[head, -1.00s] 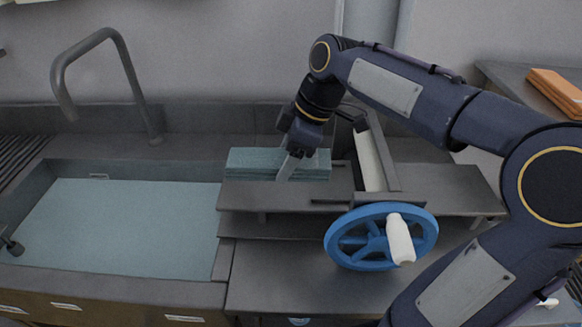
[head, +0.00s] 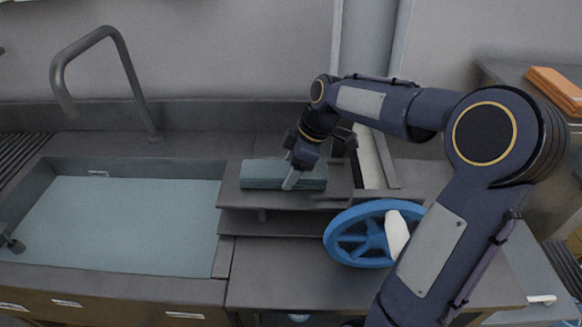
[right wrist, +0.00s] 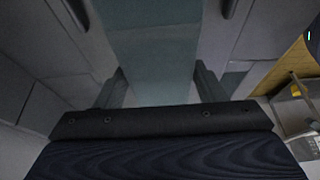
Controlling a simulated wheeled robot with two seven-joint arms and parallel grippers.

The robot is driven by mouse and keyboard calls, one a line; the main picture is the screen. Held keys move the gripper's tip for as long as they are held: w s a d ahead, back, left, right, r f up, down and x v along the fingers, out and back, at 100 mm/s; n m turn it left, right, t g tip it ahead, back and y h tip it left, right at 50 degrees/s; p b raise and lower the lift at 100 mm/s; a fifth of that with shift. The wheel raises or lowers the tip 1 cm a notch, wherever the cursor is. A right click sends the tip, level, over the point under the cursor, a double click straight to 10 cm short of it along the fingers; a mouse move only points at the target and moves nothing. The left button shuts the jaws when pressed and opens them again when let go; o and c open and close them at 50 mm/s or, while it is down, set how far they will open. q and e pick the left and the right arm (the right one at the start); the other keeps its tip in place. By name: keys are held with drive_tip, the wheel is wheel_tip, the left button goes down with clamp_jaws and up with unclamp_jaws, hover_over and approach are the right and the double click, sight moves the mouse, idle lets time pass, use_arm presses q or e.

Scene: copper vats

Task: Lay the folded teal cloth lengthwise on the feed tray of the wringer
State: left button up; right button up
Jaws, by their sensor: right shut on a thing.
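The folded teal cloth (head: 258,175) is a flat stack with its long side running left to right. It is over the grey feed tray (head: 229,196) of the wringer, left of the pale roller (head: 367,160). It looks level and low on the tray, but I cannot tell whether its underside touches. My right gripper (head: 291,180) points down with its jaws shut on the cloth, right of its middle. In the right wrist view, the teal cloth (right wrist: 155,45) runs between the two fingers of my right gripper (right wrist: 158,88). My left gripper is not in view.
A blue handwheel (head: 345,236) with a white handle stands in front of the wringer. A sink (head: 225,250) with teal water and a curved tap (head: 122,60) is at the left. Orange folded cloths (head: 556,90) lie on the back right counter.

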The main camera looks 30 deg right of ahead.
drive_tip(key=o, duration=0.7)
drive_tip(key=shift+f, duration=0.15)
drive_tip(key=o, duration=0.4)
drive_tip(key=shift+r, duration=0.3)
drive_tip(key=v, duration=1.2)
drive_tip(key=shift+s+f+p, duration=0.1)
drive_tip(key=shift+p, duration=0.2)
